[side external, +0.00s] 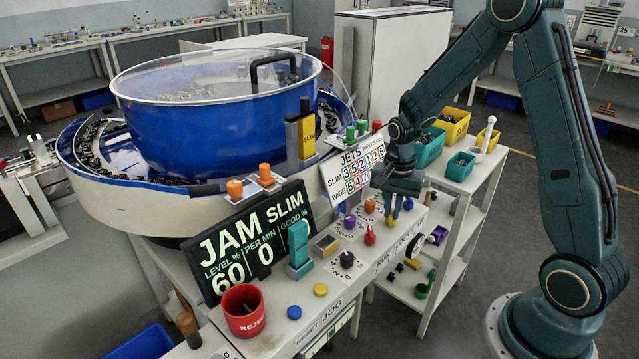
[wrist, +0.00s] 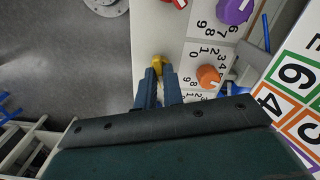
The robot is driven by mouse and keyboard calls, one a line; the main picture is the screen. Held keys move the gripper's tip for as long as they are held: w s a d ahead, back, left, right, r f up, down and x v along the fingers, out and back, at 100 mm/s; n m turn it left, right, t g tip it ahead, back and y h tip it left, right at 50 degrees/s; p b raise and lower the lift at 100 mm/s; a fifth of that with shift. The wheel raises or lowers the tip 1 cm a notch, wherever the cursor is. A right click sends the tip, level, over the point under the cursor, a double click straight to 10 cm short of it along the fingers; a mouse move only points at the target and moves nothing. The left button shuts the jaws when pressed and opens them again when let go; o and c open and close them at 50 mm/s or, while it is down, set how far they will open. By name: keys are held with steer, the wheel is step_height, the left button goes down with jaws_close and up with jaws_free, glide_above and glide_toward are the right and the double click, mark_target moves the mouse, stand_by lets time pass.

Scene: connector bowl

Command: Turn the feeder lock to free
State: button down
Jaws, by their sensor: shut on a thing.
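A yellow knob (wrist: 159,62) on the panel sits between the tips of my gripper (wrist: 158,76) in the wrist view. My gripper is shut on it; the two blue fingers stand on either side. In the side external view my gripper (side external: 397,211) points down at the panel's far right end, and a bit of the yellow knob (side external: 408,204) shows beside the fingers. Small lettering on the panel's front edge near there looks like LOCK. The fingers hide most of the knob, so I cannot tell which way it points.
An orange dial (wrist: 208,75) with numbers is close to the right of my fingers in the wrist view. A purple dial (wrist: 234,10) and a red knob (side external: 370,236) are also near. The JETS number board (side external: 353,165) stands behind the panel. The display (side external: 254,240) reads JAM SLIM.

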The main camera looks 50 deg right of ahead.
mark_target(392, 214)
steer(key=n, duration=0.5)
stand_by(0.5)
steer(key=c, duration=1.5)
jaws_free()
steer(key=shift+r, duration=0.1)
step_height(392, 214, up, 14)
steer(key=shift+f, duration=0.15)
steer(key=shift+a, duration=0.1)
